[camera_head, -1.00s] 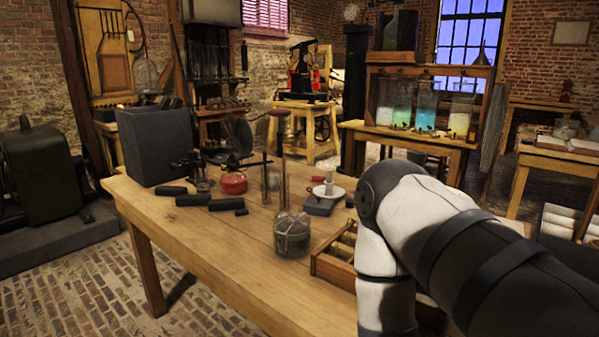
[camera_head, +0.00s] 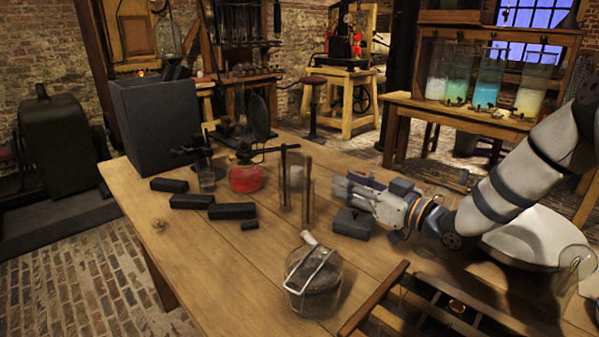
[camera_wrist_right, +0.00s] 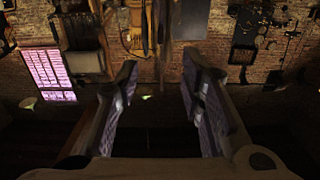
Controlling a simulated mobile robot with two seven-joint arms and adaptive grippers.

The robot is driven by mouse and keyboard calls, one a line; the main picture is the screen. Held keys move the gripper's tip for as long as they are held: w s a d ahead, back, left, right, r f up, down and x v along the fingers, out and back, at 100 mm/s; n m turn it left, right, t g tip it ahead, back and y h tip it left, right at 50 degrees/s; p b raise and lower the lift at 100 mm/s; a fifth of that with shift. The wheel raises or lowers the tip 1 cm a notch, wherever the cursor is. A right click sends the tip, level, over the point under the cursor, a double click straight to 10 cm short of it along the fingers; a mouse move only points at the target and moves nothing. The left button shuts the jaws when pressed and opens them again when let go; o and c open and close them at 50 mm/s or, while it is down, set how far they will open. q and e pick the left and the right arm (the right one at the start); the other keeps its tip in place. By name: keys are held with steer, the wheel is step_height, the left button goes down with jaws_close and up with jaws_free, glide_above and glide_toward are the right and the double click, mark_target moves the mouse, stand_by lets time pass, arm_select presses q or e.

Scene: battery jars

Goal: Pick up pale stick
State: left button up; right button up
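A short pale stick-like piece (camera_head: 309,238) shows in the head view at the rim of a glass jar (camera_head: 314,284). I cannot tell whether it rests on the jar or stands inside it. My right gripper (camera_head: 346,187) points left above a dark block (camera_head: 352,223), behind and to the right of the jar. It is apart from the pale piece. In the right wrist view its two fingers (camera_wrist_right: 160,100) are spread with nothing held between them. My left gripper is not in view.
Two upright thin rods (camera_head: 307,198) stand just left of my right gripper. A wooden rack (camera_head: 372,300) is at the front right. The table's (camera_head: 215,270) front left is clear.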

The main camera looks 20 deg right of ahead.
mark_target(311, 166)
steer(key=x, duration=0.3)
steer(key=a+b+x, duration=0.1)
steer(key=x, duration=0.3)
steer(key=b+x, duration=0.1)
steer(key=x, duration=0.3)
steer(key=shift+s+a+r, duration=0.15)
steer(key=shift+r, duration=0.3)
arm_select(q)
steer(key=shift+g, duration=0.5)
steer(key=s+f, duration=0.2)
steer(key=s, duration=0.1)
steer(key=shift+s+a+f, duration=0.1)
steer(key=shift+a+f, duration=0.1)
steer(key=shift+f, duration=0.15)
arm_select(e)
jaws_close()
